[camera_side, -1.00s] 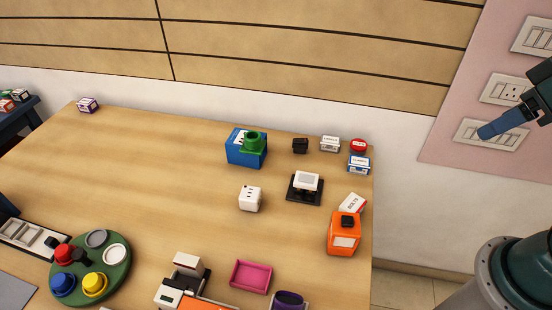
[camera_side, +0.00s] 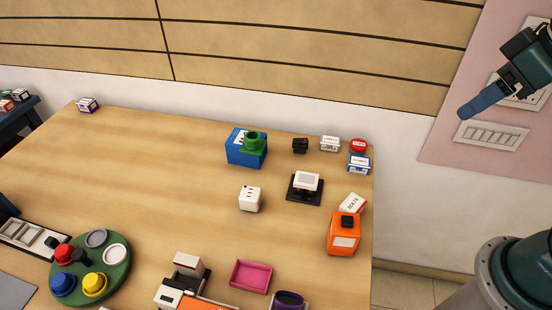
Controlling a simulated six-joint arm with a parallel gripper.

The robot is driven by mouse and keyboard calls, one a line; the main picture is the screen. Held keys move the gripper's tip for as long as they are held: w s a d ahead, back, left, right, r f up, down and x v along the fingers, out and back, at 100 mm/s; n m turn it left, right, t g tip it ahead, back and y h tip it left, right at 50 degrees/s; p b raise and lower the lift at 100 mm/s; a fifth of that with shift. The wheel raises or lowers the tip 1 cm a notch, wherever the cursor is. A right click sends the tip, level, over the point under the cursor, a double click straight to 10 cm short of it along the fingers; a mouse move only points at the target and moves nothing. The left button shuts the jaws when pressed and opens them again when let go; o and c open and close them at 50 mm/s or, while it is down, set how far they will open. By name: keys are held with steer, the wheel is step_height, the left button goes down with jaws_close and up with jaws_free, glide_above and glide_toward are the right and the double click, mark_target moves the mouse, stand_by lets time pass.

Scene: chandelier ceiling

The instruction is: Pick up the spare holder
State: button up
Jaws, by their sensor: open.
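I cannot tell for certain which thing is the spare holder. One small black block (camera_side: 300,146) stands near the back of the table. A green ringed piece (camera_side: 253,143) sits against a blue box (camera_side: 240,152) left of it. A white-topped piece on a black square base (camera_side: 304,188) stands in front of them. My gripper (camera_side: 472,106) is at the upper right, with blue fingers pointing down-left. It is open, empty and well right of the table, in front of the wall switches in the picture.
A white cube (camera_side: 250,198), an orange box (camera_side: 344,233) and a pink tray (camera_side: 251,277) stand on the wooden table (camera_side: 160,165). A green round tray (camera_side: 118,281) holds several coloured pieces at the lower left. The table's left middle is clear.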

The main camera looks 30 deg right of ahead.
steer(key=w+a+r+n+y, duration=0.1)
steer(key=w+a+r+n, duration=0.15)
steer(key=w, duration=0.75)
steer(key=n+g+y, duration=0.3)
steer(key=n, duration=0.6)
glide_above(259, 136)
steer(key=s+d, duration=0.1)
steer(key=d, duration=0.2)
step_height(259, 136, down, 15)
steer(key=shift+s, duration=0.2)
steer(key=shift+x, duration=4.25)
steer(key=shift+s+d+f, duration=0.1)
steer(key=shift+d+f, duration=0.05)
steer(key=shift+f, duration=0.05)
